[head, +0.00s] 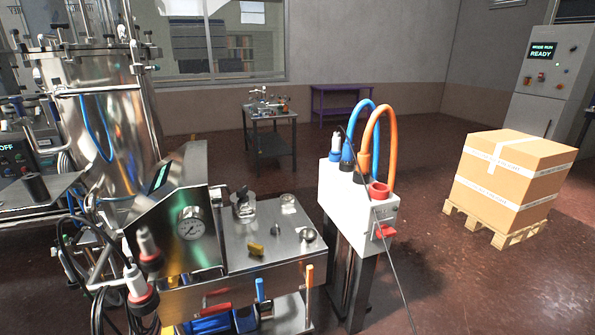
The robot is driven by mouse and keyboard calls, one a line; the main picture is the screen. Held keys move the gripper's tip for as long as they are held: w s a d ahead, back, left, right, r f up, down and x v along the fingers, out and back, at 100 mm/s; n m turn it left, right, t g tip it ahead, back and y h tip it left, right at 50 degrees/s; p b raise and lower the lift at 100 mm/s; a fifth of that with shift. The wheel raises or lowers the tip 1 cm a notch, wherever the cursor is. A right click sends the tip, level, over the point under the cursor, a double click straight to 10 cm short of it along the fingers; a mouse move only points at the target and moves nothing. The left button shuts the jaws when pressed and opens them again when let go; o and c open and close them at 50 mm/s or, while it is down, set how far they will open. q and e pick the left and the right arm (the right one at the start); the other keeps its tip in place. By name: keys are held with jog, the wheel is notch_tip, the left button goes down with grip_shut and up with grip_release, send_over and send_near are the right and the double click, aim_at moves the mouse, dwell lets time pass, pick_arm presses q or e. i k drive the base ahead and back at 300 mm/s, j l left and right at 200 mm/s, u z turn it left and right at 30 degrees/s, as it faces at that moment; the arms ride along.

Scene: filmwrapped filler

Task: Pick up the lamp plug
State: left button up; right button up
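I cannot tell for certain which part is the lamp plug. A plug-like part with a white body and dark red collar (137,285) is at the lower left, among black cables. A similar one (148,247) is just above it, in front of the steel panel. A white box on a dark stand (345,200) bears a white part with a blue collar (336,147), blue and orange hoses (388,130) and a red round socket (379,189). A thin dark cable runs down past its front. Neither gripper shows in the head view.
A steel machine with a gauge (191,223) and a worktop (275,222) fills the near left. A wrapped carton (515,170) on a pallet stands right. The floor (475,280) is clear at front right.

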aim_at(336, 150)
jog(key=u, duration=1.7)
jog(key=z, duration=2)
jog(key=i+l+z, duration=0.25)
jog(key=z, duration=0.2)
jog(key=i+l+z, duration=0.1)
jog(key=i+z, duration=0.75)
jog(key=i+j+z, duration=0.15)
jog(key=i+z, duration=0.3)
jog(key=i+u, duration=0.1)
jog(key=i, duration=0.4)
jog(key=i+l+u, duration=0.1)
jog(key=i, duration=0.4)
jog(key=i+l+u, duration=0.15)
jog(key=i, duration=0.35)
